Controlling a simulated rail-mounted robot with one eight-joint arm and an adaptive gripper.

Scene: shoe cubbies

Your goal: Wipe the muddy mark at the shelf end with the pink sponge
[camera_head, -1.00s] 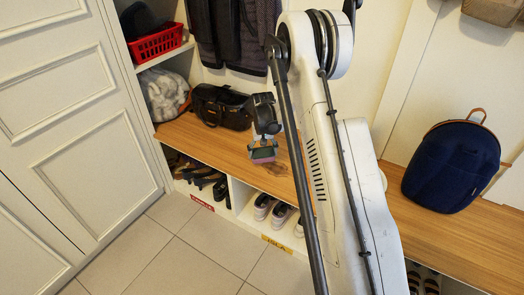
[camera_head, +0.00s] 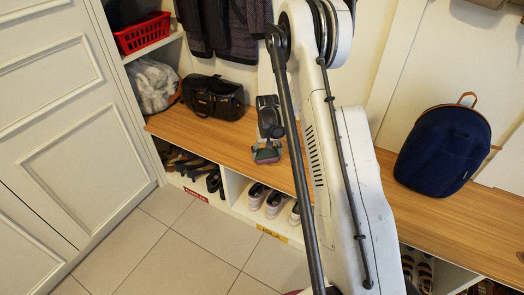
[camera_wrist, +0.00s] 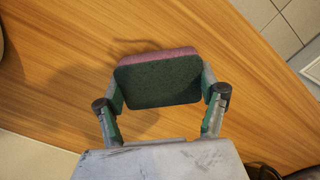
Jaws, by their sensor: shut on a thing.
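The sponge (camera_wrist: 158,80) is held between the two fingers of my gripper (camera_wrist: 162,98) in the wrist view. It shows a dark green face and a pink strip along its far edge. In the head view the sponge (camera_head: 267,156) is small, below my gripper (camera_head: 268,148), over the wooden bench top (camera_head: 210,130). I cannot tell whether it touches the wood. In the wrist view a thin dark brown smear (camera_wrist: 134,44) shows on the wood just beyond the sponge's pink edge, possibly the muddy mark. Anything under the sponge is hidden.
A black bag (camera_head: 212,97) stands on the bench to the left. A navy backpack (camera_head: 443,148) stands to the right. Shoes (camera_head: 266,202) fill cubbies below. A red basket (camera_head: 141,34) sits on a shelf at upper left. My arm covers part of the bench in the head view.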

